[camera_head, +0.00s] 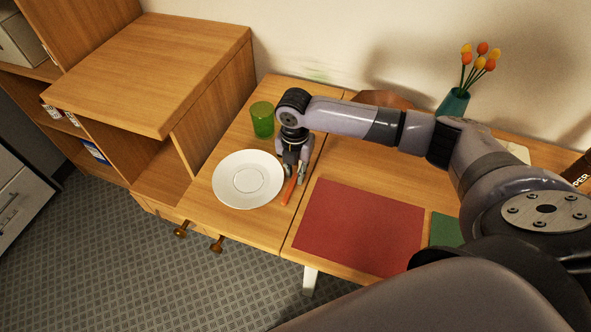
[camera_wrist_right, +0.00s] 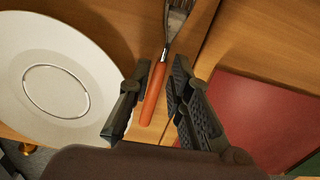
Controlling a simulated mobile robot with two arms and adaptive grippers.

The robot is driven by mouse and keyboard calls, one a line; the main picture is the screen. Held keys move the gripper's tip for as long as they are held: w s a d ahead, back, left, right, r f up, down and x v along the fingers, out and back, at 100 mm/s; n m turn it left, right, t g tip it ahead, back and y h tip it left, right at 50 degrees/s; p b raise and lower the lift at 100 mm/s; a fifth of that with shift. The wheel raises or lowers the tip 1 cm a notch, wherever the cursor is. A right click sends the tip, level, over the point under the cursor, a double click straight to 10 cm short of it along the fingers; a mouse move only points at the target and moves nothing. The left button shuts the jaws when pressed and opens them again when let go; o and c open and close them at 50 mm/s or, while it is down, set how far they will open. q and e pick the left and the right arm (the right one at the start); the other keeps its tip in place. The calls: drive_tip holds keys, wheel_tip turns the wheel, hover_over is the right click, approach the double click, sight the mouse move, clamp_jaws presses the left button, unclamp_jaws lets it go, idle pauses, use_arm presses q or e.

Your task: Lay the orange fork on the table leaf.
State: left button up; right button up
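The orange fork (camera_head: 288,193), with an orange handle and metal tines, lies on the wooden table leaf (camera_head: 232,224), between the white plate and the seam. In the right wrist view, the fork (camera_wrist_right: 153,94) points away with its tines at the top edge. My right gripper (camera_head: 296,178) is low over the fork, fingers on either side of the handle. In the wrist view, the gripper (camera_wrist_right: 158,68) looks slightly open, with a narrow gap beside the handle. My left gripper is not in view.
The white plate (camera_head: 247,179) is left of the fork and a green cup (camera_head: 262,120) stands behind it. A red mat (camera_head: 360,226) lies right of the seam. A wooden cabinet (camera_head: 160,70) stands left; a vase of flowers (camera_head: 454,103) stands at the back.

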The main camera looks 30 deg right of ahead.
sight(295, 176)
wheel_tip(295, 176, up, 12)
drive_tip(key=shift+b, duration=0.3)
drive_tip(key=shift+a, duration=0.1)
idle(0.5)
